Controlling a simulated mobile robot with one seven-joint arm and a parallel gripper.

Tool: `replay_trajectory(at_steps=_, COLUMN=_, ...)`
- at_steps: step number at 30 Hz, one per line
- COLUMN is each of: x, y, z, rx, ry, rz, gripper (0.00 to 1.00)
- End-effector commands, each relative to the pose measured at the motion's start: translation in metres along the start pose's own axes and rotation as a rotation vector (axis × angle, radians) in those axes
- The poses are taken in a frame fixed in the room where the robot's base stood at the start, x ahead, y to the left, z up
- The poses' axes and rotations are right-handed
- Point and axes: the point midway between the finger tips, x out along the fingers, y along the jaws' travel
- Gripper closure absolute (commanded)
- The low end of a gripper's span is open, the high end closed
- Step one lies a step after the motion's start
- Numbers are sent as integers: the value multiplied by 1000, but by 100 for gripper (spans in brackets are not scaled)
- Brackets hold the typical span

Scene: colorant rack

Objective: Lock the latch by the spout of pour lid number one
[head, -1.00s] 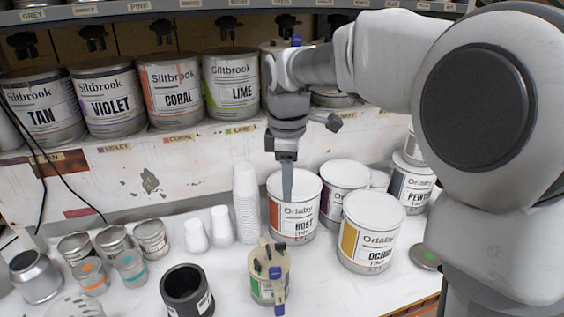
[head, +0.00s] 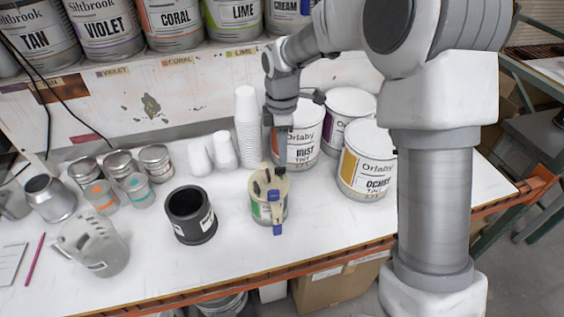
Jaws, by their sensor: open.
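A small can (head: 256,210) with a green label stands upright on the bench. It wears a beige pour lid (head: 264,180) with dark fittings on top. Blue parts show on the lid, one near its middle and one at the end of a beige piece (head: 277,212) hanging over the front right. I cannot tell which is the latch by the spout or whether it is locked; no number is readable. My gripper (head: 282,152) points down, just behind and above the lid, in front of the RUST tin (head: 303,151). It is open and holds nothing visible; its finger gap is hard to see.
The OCHRE tin (head: 366,166) stands to the right of the lidded can, a black pot (head: 190,214) to its left. Stacked white cups (head: 247,125) stand behind. Small tins and a clear jug (head: 93,246) are farther left. Bench in front of the can is clear.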

Motion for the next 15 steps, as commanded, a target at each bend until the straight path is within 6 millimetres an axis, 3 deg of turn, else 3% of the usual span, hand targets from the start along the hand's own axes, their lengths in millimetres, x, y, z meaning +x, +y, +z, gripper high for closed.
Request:
replay_trajectory(at_steps=6, x=37, y=0, z=-1, rx=0, ry=0, rz=-2, gripper=59)
replay_trajectory(at_steps=15, x=53, y=0, z=0, rx=1, ry=0, rz=0, gripper=59)
